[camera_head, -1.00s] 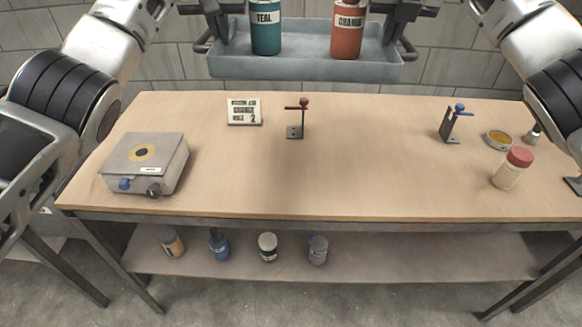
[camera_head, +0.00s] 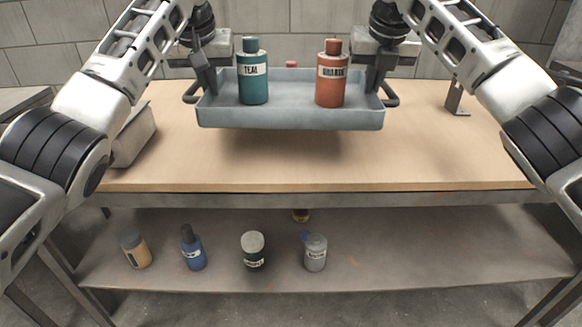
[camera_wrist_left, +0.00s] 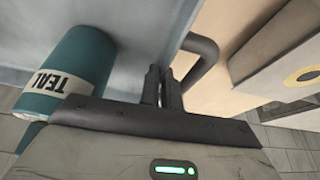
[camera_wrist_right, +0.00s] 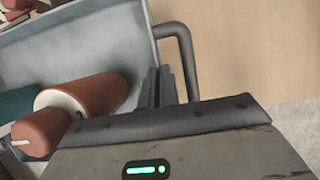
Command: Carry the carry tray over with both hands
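The grey carry tray (camera_head: 290,118) hangs level above the wooden table, with its shadow on the table below. A teal bottle (camera_head: 253,75) and an orange bottle (camera_head: 331,75) stand upright in it. My left gripper (camera_head: 207,82) is shut on the tray's left handle side; the bent handle (camera_wrist_left: 205,55) shows beside the fingers (camera_wrist_left: 163,90) in the left wrist view. My right gripper (camera_head: 377,82) is shut on the right handle side; its handle (camera_wrist_right: 183,50) shows beside the fingers (camera_wrist_right: 158,90). The exact contact between fingers and handles is partly hidden.
The table top (camera_head: 300,165) is clear in front and beneath the tray. A grey box-shaped device (camera_head: 135,138) is at the left, partly behind my arm. A metal bracket (camera_head: 455,98) stands at the right. Several bottles and jars, including a blue bottle (camera_head: 193,247), stand on the lower shelf (camera_head: 420,250).

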